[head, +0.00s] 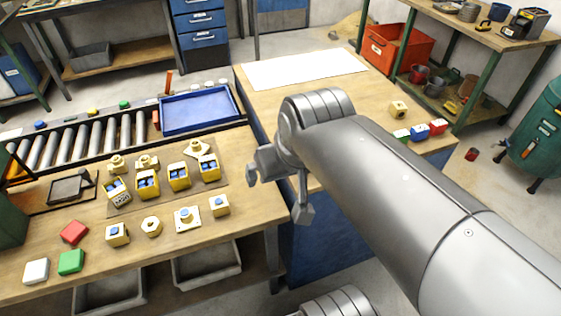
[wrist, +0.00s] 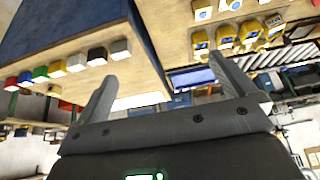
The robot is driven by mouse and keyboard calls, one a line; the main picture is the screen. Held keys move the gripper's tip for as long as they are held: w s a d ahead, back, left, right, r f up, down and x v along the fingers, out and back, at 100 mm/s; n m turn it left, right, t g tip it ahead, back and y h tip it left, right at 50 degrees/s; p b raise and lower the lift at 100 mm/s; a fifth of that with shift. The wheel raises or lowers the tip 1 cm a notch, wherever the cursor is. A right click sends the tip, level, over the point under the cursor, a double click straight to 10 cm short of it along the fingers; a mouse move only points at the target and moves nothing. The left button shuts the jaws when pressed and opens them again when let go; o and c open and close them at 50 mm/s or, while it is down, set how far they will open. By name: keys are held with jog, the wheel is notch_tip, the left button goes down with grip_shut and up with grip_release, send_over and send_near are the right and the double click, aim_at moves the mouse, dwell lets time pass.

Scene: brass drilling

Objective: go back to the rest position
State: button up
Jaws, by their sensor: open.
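My gripper (head: 278,196) hangs at the right edge of the wooden workbench (head: 262,146), at the gap beside the blue-sided table. Its two fingers stand apart with nothing between them. In the wrist view my gripper (wrist: 163,76) is also open and empty, and the scene appears upside down. My grey arm reaches in from the lower right of the head view and hides part of the blue-sided table.
Several brass-yellow parts (head: 178,177) stand on the workbench left of my gripper. A blue tray (head: 237,103) lies behind them. Coloured blocks (head: 419,131) sit on the blue-sided table's right end. A white sheet (head: 303,69) lies at its back.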

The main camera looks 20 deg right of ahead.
jog(key=shift+s+f, duration=0.25)
jog(key=shift+s, duration=0.45)
